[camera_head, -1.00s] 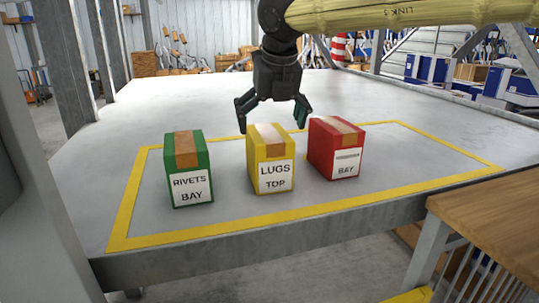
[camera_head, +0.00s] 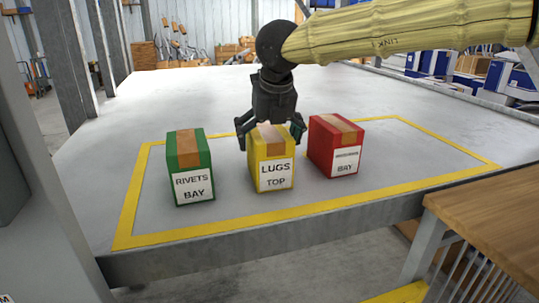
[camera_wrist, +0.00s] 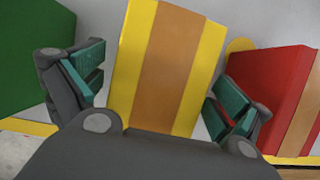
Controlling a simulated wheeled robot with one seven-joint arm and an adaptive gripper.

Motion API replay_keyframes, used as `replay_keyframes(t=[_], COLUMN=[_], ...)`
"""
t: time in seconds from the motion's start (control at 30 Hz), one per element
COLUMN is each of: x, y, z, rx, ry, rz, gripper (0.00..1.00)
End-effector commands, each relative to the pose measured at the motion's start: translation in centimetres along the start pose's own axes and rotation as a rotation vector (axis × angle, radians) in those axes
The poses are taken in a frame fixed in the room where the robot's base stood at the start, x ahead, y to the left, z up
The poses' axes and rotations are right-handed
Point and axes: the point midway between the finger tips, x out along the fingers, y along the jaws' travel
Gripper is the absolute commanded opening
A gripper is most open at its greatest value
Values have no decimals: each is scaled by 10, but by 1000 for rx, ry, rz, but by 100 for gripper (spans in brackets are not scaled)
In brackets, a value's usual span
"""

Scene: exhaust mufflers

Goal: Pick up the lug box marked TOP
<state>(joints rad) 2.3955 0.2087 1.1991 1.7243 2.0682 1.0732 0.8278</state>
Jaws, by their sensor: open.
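The yellow lug box (camera_head: 271,172) has a brown tape strip on top and a white label reading LUGS TOP. It stands upright on the grey table between the other two boxes. My gripper (camera_head: 270,133) is open, its fingers at either side of the yellow box's upper part. In the wrist view the gripper (camera_wrist: 160,97) has its green-padded fingers left and right of the yellow box (camera_wrist: 126,70), with small gaps on both sides.
A green box (camera_head: 190,168) marked RIVETS BAY stands to the left. A red box (camera_head: 336,148) marked BAY stands close on the right, near the right finger. A yellow line frames the boxes on the table (camera_head: 110,120). A wooden surface (camera_head: 490,215) is at front right.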

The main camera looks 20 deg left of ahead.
Motion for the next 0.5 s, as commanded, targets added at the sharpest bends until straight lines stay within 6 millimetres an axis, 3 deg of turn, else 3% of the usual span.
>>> replay_keyframes(t=[0.5], x=[4], y=[0], z=[-2], rx=[0], ry=[0], rz=[0], gripper=[100])
